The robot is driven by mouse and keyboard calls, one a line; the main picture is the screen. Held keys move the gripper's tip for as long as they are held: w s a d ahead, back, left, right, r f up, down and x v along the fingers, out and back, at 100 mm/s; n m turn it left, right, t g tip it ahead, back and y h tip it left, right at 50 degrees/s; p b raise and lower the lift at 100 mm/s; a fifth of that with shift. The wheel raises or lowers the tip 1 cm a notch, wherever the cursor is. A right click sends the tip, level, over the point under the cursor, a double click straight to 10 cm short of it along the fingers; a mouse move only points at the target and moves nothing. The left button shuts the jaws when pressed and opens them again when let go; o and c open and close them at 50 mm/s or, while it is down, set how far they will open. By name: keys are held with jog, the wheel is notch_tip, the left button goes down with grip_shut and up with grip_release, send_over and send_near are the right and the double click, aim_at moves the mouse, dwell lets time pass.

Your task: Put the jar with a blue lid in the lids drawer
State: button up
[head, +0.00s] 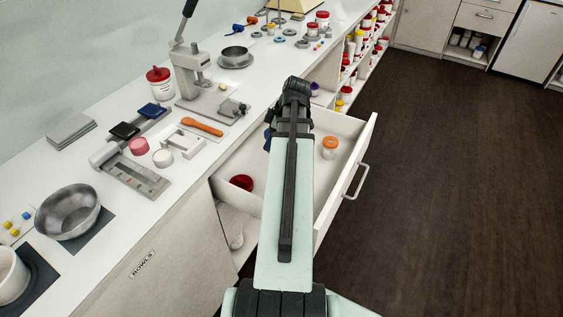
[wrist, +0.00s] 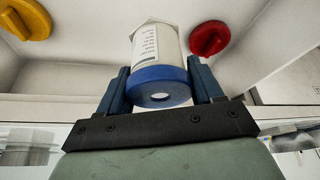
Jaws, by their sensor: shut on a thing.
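A jar with a blue lid (wrist: 160,87) is between the two fingers of my gripper (wrist: 160,90) in the wrist view. The gripper is shut on it, and the white labelled body extends away from the camera. In the head view my arm hides most of the gripper and the jar. An open white drawer (head: 341,188) lies under my arm, and its walls show behind the jar in the wrist view. Whether the jar touches the drawer floor cannot be told. No label shows on the drawer.
Inside the drawer are an orange-lidded jar (head: 330,143) at right and a red lid or red-lidded jar (head: 242,182) at left. The counter beside it holds a lever press (head: 190,70), a metal bowl (head: 68,211) and a red-lidded jar (head: 160,84). Dark floor (head: 450,190) is clear at right.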

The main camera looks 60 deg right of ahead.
jog(key=shift+f, duration=4.75)
jog(key=o, duration=1.1)
jog(key=shift+f, duration=0.15)
jog(key=v, duration=1.2)
jog(key=shift+o, duration=0.2)
